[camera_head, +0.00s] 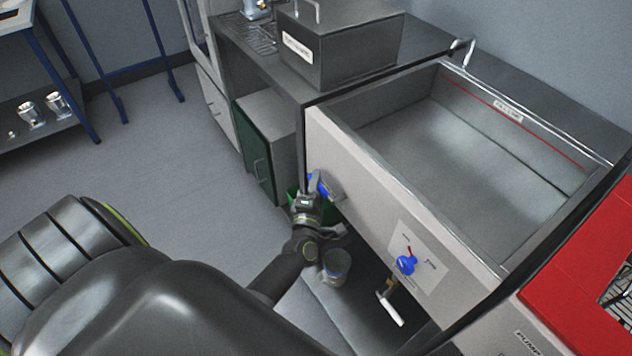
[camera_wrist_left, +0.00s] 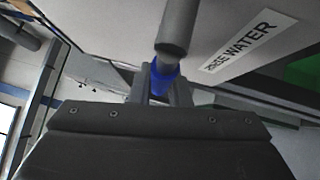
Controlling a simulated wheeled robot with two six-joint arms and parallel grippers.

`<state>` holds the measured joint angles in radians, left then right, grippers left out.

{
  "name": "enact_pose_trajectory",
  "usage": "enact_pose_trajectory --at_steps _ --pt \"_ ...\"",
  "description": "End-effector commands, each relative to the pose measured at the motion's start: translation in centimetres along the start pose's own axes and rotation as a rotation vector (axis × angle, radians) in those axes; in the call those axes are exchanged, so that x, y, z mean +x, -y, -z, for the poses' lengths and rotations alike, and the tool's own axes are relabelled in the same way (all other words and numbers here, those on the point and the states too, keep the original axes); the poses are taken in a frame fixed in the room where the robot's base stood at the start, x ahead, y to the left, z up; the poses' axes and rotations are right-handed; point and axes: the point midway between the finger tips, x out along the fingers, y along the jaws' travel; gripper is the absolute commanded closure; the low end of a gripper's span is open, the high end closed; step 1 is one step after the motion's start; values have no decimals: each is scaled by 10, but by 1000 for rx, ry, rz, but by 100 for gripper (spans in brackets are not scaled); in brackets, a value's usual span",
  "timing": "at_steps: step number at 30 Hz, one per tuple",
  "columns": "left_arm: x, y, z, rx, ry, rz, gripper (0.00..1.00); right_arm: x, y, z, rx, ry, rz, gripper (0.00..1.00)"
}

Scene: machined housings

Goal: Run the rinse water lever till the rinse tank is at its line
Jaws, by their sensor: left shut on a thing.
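The rinse tank (camera_head: 350,115) is an open grey metal basin with a red line (camera_head: 465,93) and a small label on its inner walls. Its inside looks grey and smooth; I cannot tell how much water stands in it. My left gripper (camera_head: 313,188) is at the tank's front panel, shut on the blue-gripped rinse water lever (camera_head: 322,187). In the left wrist view the lever's blue part (camera_wrist_left: 158,82) sits between the fingers (camera_wrist_left: 160,88), beside a RINSE WATER label (camera_wrist_left: 240,47). The fingers partly hide the lever. My right gripper is not in view.
A second blue knob (camera_head: 405,264) with a red pointer is on the front panel. A white-handled valve (camera_head: 391,308) and a metal cup (camera_head: 336,265) are below. A curved spout (camera_head: 462,50) stands at the tank's back rim. A red machine (camera_head: 585,270) is at right.

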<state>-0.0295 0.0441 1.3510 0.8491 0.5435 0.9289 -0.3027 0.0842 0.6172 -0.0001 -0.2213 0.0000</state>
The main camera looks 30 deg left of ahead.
Motion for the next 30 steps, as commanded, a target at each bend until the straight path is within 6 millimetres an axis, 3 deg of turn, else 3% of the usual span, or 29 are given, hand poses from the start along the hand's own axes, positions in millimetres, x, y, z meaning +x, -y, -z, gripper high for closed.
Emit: enact_pose_trajectory --at_steps 11,23,30 --pt "0 0 0 18 6 -19 100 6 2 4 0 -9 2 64" --pt "0 -14 -4 196 55 -199 100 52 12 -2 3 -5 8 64" --pt "-2 -30 -11 355 100 -359 100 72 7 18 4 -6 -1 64"
